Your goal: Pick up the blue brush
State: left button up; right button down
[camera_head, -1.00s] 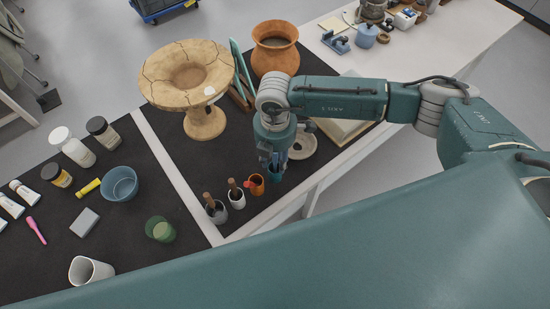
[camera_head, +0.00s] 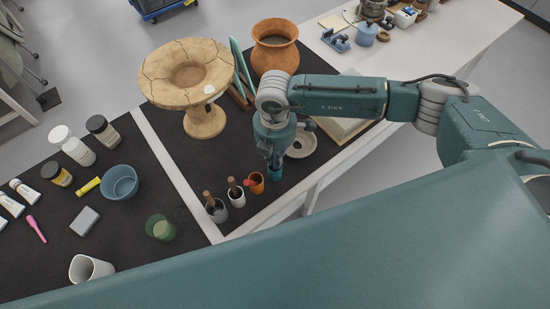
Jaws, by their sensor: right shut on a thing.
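My right gripper (camera_head: 274,158) points down at the right end of a row of small cups on the dark mat. It is shut on the blue brush, which is mostly hidden by the fingers. A small blue cup (camera_head: 275,173) shows directly below the fingertips. I cannot tell whether the brush is still inside it. Beside it, to the left, stand an orange cup (camera_head: 258,187) with a red-handled brush, a white cup (camera_head: 238,200) and a grey cup (camera_head: 218,213), each with a brown-handled brush. My left gripper is not in view.
A cracked pedestal bowl (camera_head: 205,118) and an orange pot (camera_head: 275,55) stand behind. A pale ring-shaped dish (camera_head: 302,143) lies right of the gripper. Jars, tubes, a blue bowl (camera_head: 119,190) and a green glass (camera_head: 160,228) are to the left. The table edge (camera_head: 318,185) is close on the right.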

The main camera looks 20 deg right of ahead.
notch_tip(320, 180, up, 20)
jog(key=b, duration=0.4)
jog(key=shift+f, duration=0.25)
